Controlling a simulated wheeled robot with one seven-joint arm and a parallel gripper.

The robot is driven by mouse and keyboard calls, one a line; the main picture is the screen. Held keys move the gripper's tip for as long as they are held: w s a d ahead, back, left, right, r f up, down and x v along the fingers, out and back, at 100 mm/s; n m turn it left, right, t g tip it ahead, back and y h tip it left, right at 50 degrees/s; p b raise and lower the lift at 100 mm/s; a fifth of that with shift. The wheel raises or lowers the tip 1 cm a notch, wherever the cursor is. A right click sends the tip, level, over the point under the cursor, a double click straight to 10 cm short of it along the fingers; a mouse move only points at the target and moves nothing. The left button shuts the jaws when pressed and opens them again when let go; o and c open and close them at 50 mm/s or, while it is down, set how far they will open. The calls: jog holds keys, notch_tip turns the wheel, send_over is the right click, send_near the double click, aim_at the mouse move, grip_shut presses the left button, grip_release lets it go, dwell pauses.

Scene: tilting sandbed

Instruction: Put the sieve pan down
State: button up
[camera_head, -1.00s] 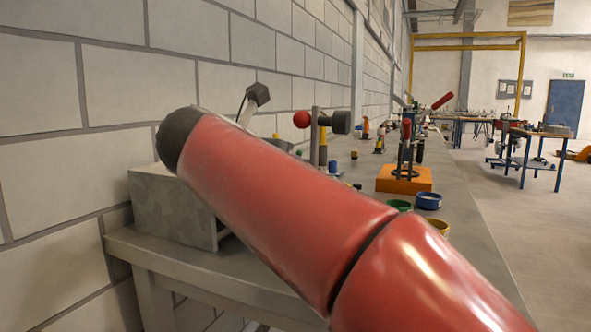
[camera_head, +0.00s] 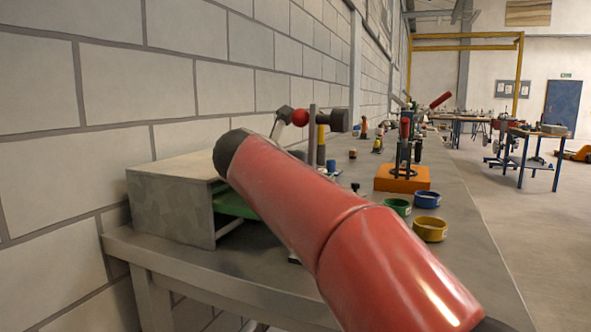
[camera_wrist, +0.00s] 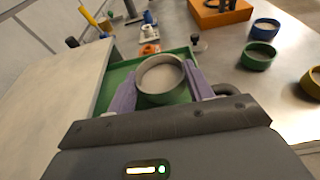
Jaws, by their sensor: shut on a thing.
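The sieve pan (camera_wrist: 161,73) is a round, shallow pan with a pale rim and a greenish side in the wrist view. My gripper (camera_wrist: 161,82) is shut on it, with one purple finger at each side. The pan is level or nearly so, over or on a green tray (camera_wrist: 117,76); I cannot tell whether it touches the tray. The tray also shows in the head view (camera_head: 233,205), at the open side of a grey box (camera_head: 172,203). My red arm hides the pan and gripper in the head view.
Blue (camera_head: 427,198), green (camera_head: 399,206) and yellow (camera_head: 430,229) pans stand on the bench at right. An orange block (camera_head: 402,178) with a stand is behind them. A post with a red ball (camera_head: 300,118) rises behind the tray.

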jog(key=shift+f, duration=0.55)
jog(key=o, duration=1.1)
jog(key=shift+o, duration=0.2)
jog(key=shift+r, duration=0.2)
jog(key=v, duration=1.1)
jog(key=shift+r, duration=0.4)
jog(key=shift+s+a+r, duration=0.1)
jog(key=shift+s+a, duration=0.05)
jog(key=shift+s, duration=0.3)
